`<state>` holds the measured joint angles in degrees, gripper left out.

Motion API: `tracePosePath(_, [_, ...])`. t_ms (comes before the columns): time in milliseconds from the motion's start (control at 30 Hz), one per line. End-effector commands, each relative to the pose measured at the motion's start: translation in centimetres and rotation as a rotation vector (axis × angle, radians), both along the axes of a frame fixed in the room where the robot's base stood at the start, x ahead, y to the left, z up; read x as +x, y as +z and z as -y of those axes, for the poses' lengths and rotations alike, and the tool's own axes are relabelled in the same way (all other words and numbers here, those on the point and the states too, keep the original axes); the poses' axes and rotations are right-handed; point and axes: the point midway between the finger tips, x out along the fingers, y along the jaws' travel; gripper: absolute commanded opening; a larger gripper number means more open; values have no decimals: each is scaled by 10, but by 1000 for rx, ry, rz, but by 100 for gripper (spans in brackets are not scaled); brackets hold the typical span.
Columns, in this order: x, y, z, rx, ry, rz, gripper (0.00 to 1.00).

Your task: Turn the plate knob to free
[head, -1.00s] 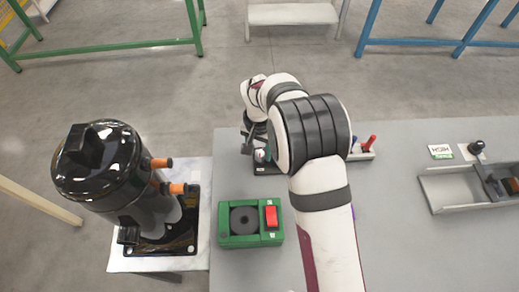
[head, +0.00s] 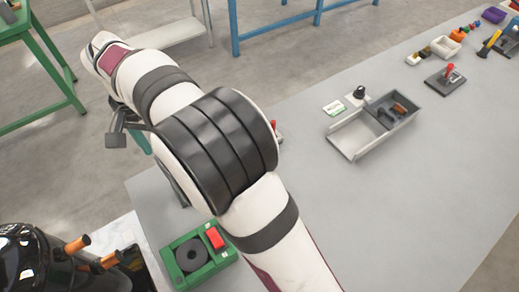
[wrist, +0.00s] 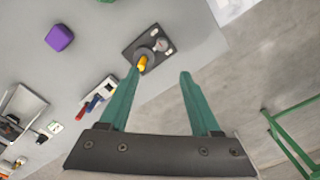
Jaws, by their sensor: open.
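In the wrist view, a dark rectangular plate (wrist: 166,47) lies on the grey table and carries a round grey knob with a yellow pointer (wrist: 142,64) and a small round dial. My gripper (wrist: 159,73) is open, with its two teal fingers apart and nothing between them. The left fingertip overlaps the picture near the yellow pointer; I cannot tell whether they touch, but the plate looks well below. In the head view, my arm hides the plate and most of my gripper.
A purple block (wrist: 59,37) and a white holder with red and blue handles (wrist: 98,95) share the table. In the head view, a green box with a red switch (head: 190,258) stands near the front left edge. A grey tray (head: 350,145) lies right.

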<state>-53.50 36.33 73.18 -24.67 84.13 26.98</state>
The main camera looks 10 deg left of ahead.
Motion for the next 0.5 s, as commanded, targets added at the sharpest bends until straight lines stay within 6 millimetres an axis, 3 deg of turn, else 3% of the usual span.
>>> tracePosePath(33, [5, 5, 16, 0, -33, -5, 64])
tracePosePath(233, [15, 25, 67, 13, -140, -18, 64])
tracePosePath(500, [13, 46, 140, 33, -294, -37, 64])
